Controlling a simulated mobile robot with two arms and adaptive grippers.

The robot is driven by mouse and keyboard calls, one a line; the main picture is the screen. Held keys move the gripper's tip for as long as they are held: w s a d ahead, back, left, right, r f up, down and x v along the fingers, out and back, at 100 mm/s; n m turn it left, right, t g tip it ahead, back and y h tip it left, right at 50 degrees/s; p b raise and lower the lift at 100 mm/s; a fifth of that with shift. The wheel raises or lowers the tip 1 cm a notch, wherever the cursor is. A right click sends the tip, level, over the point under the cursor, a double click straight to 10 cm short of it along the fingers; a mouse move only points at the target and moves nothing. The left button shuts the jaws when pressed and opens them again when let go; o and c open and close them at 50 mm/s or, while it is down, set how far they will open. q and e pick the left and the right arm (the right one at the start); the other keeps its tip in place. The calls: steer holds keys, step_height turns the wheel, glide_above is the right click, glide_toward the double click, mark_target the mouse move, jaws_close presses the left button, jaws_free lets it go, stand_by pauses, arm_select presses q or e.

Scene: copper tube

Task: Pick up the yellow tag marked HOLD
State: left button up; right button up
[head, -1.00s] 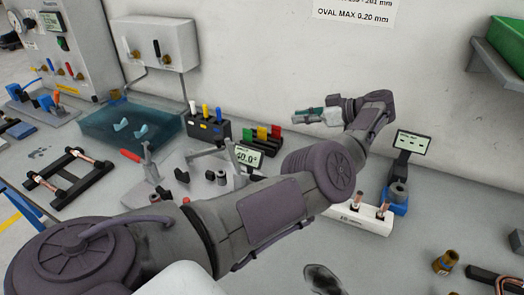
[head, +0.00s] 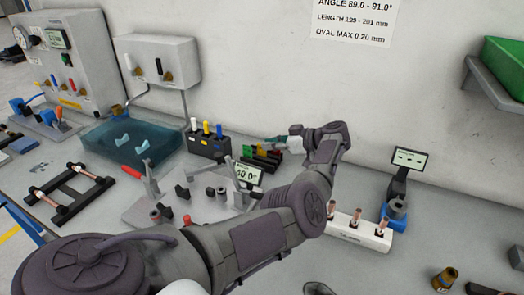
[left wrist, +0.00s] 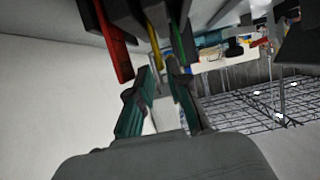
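The yellow tag (head: 262,149) stands in a dark rack (head: 258,163) between a green and a red tag; no lettering is legible. In the left wrist view the yellow tag (left wrist: 156,42) hangs down from the top, between the red tag (left wrist: 116,45) and the green tag (left wrist: 178,42). My left gripper (head: 277,142) is at the rack, close to the tags. In the left wrist view its teal fingers (left wrist: 163,78) are apart, with the yellow tag's end near the gap between the tips. I cannot tell whether they touch it. My right gripper is not seen.
A dark holder (head: 208,145) with white, yellow and blue handles stands left of the rack. A fixture with an angle display (head: 248,174) is in front. A white block with copper tubes (head: 357,232) and a small screen (head: 409,159) stand right. The wall is close behind.

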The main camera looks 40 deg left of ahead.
mark_target(262, 153)
arm_select(q)
steer(key=x, duration=0.4)
steer(key=shift+s+p, duration=0.1)
steer(key=shift+p, duration=0.3)
steer(key=shift+r, duration=0.1)
jaws_close()
steer(key=shift+d, duration=0.1)
